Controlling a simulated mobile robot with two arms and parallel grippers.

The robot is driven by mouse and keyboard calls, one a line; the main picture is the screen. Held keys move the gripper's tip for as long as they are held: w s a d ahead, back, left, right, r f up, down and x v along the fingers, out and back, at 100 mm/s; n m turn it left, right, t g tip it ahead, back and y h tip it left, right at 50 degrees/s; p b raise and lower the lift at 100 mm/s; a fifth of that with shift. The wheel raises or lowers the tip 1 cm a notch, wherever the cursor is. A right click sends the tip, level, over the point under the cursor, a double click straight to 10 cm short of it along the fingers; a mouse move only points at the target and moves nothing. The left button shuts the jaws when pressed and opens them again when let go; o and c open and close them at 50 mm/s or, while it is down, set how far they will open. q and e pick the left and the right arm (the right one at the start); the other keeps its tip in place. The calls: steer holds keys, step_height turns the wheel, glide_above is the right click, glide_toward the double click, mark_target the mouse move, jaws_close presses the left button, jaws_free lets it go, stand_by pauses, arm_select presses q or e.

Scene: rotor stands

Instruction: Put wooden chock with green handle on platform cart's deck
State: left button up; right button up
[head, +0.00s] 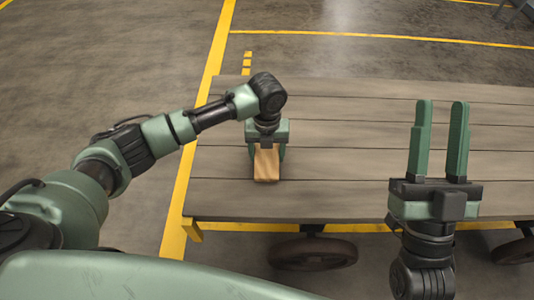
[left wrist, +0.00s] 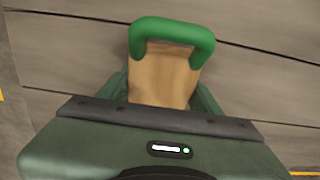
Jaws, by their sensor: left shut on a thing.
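The wooden chock (head: 266,165) is at my left gripper (head: 267,150), over the left part of the platform cart's deck (head: 340,150). In the left wrist view the chock (left wrist: 163,78) shows its tan wood and its green handle (left wrist: 172,30), with the left gripper's fingers (left wrist: 163,98) on both sides of it. The left gripper is shut on the chock. I cannot tell whether the chock touches the deck boards. My right gripper (head: 438,140) is open and empty, with its two green fingers apart, above the deck's front right part.
The deck is bare grey planks around the chock. Dark cart wheels (head: 312,252) show below the deck's front edge. Yellow lines (head: 222,50) mark the concrete floor (head: 110,50) to the left and behind.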

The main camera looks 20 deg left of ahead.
arm_select(q)
steer(key=shift+f, duration=0.1)
steer(key=o, duration=1.7)
